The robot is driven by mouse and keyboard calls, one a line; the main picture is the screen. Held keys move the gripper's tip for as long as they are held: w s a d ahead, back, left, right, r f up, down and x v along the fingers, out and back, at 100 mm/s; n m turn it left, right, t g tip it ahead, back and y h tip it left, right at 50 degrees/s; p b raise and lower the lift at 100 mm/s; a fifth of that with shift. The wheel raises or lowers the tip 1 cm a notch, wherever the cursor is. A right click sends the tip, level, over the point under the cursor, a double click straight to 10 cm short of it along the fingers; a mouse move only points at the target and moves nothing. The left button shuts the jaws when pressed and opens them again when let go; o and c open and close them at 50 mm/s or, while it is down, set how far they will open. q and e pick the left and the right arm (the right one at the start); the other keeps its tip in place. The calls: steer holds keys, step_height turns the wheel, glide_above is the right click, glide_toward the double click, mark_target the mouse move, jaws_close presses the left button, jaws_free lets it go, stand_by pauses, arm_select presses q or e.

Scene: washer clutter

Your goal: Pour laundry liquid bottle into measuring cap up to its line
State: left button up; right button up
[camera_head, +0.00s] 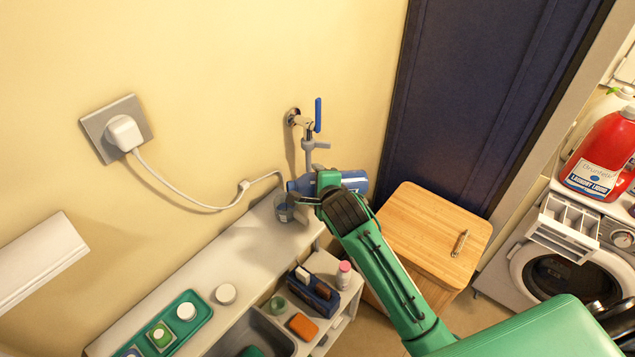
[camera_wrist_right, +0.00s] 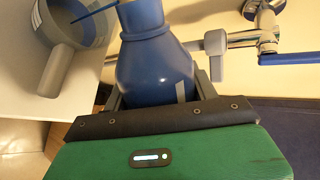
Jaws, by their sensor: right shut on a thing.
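A blue bottle (camera_head: 355,182) with a pale label lies about level over the counter's far end, its mouth end to the left. My right gripper (camera_head: 328,182) is shut on it; the fingers also flank the bottle body (camera_wrist_right: 155,70) in the right wrist view. A small translucent measuring cap (camera_head: 284,212) stands beneath the mouth end. In the wrist view the cap (camera_wrist_right: 62,72) is grey with a stub handle. A thin blue streak (camera_wrist_right: 93,15) runs between bottle neck and cap, seemingly liquid. My left gripper is not in view.
A tap with a blue lever (camera_head: 318,114) stands just behind the bottle. A white cord (camera_head: 190,202) runs along the wall toward it. A red bottle labelled laundry liquid (camera_head: 600,155) sits on the washer (camera_head: 505,270). A wooden cabinet (camera_head: 430,225) stands right of the counter.

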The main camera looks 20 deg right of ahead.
stand_by(0.8)
steer(key=shift+a+r+m+y+p, duration=0.1)
steer(key=shift+r+m+y+p, duration=0.25)
steer(key=shift+m+y, duration=0.35)
